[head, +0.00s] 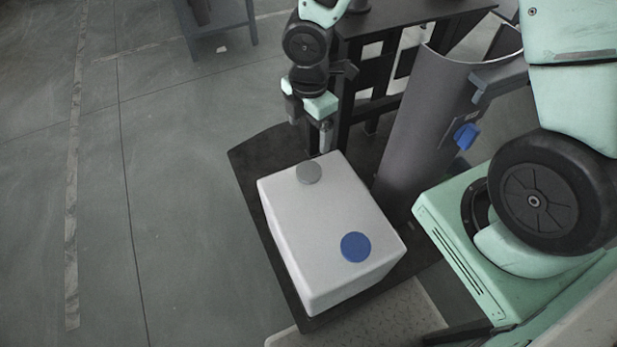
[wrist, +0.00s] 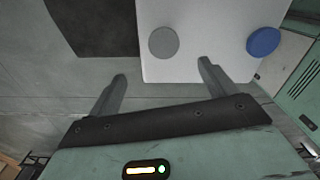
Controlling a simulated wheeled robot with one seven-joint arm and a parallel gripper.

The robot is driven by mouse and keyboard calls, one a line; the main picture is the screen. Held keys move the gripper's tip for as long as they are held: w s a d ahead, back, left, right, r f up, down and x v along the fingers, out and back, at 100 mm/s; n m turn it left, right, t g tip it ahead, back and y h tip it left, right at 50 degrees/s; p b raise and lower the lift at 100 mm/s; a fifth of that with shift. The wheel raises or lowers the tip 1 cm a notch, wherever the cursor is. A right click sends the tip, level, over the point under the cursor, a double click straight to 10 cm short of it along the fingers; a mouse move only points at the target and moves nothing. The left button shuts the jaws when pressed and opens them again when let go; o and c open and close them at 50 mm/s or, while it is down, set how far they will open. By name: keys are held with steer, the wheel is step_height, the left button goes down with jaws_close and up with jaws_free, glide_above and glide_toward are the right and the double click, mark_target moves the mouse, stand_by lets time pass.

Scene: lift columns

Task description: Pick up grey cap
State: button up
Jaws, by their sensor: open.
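The grey cap (head: 309,172) is a small flat disc on top of a white box (head: 325,215), near the box's far edge. It also shows in the wrist view (wrist: 163,42), ahead of my fingers and a little right of the middle of the gap between them. My gripper (head: 310,132) is open and empty, pointing down just beyond the far edge of the box. Its two fingers show apart in the wrist view (wrist: 161,68). A blue cap (head: 356,247) lies on the same box, nearer the front right corner.
The white box stands on a dark platform (head: 248,160). A curved grey column panel (head: 420,130) with a blue part (head: 466,136) stands to the right. A dark frame (head: 345,100) is behind my gripper. Open floor (head: 170,180) lies to the left.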

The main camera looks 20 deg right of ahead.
steer(key=b, duration=0.3)
glide_toward(309, 170)
steer(key=f, duration=0.5)
steer(key=shift+w+d, duration=0.1)
steer(key=shift+w, duration=0.15)
steer(key=f, duration=0.1)
steer(key=f+b, duration=0.1)
steer(key=f, duration=0.3)
steer(key=shift+s+f+b, duration=0.1)
steer(key=shift+s+b, duration=0.2)
steer(key=shift+b, duration=0.1)
steer(key=c, duration=1)
